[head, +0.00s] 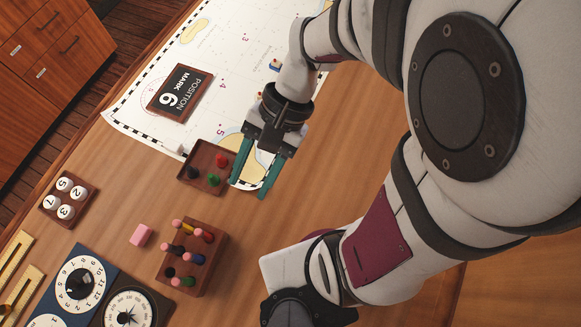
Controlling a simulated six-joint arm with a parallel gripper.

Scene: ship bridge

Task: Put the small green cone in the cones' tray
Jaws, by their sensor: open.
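A small green cone (213,180) stands inside a shallow brown wooden tray (203,153), near its lower edge. A red piece (221,160) and a dark piece (193,172) stand in the same tray, apart from the green one. My gripper (250,189) is open, with its two teal fingers pointing down the picture just right of the tray. Nothing shows between the fingers. The left finger overlaps the tray's right edge in the picture; I cannot tell whether they touch.
A wooden block (211,262) with several coloured pegs and a pink block (141,235) lie below the tray. A chart (225,105) with a "POSITION MARK 6" sign (181,93) lies above. A numbered-button tray (84,207) and dials (80,284) are left. Bare table lies right of the peg block.

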